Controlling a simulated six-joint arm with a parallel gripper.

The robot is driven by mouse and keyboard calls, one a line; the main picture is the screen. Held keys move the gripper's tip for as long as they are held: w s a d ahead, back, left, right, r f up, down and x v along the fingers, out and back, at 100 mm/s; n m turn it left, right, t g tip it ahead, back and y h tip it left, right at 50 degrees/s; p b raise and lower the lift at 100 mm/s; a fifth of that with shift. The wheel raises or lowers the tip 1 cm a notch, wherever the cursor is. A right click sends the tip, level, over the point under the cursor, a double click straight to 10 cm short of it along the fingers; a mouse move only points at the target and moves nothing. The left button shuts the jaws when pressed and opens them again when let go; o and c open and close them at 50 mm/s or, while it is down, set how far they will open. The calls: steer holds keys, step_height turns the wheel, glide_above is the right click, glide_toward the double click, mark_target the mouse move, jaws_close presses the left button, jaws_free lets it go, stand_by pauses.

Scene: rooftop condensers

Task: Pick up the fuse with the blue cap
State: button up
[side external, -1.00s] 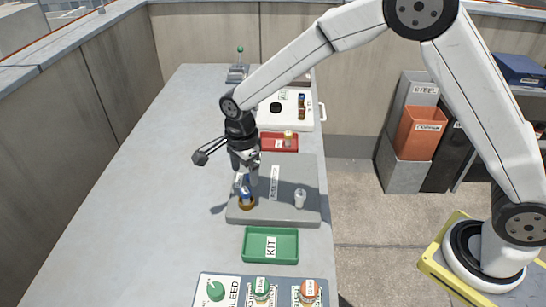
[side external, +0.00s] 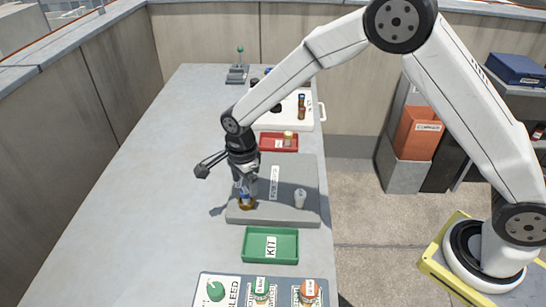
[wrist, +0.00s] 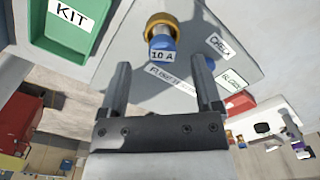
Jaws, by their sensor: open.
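The fuse with the blue cap (wrist: 163,44) carries a "10 A" label and stands in a brass-coloured socket (wrist: 162,20) on the grey board (side external: 240,215). In the side external view the fuse (side external: 245,192) is partly hidden by my gripper (side external: 245,182), which is right above and around its upper part. In the wrist view my gripper (wrist: 164,78) is open, with one finger on each side of the fuse's line. The fuse top lies between or just beyond the fingertips; I cannot tell whether they touch it.
A green KIT tray (side external: 270,260) lies in front. A red tray (side external: 268,147) with a small upright piece and a white tray (side external: 268,123) lie behind. The bench's left side is clear.

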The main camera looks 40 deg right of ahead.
mark_target(245, 190)
steer(key=shift+w+f, duration=0.15)
steer(key=shift+f, duration=1.9)
jaws_close()
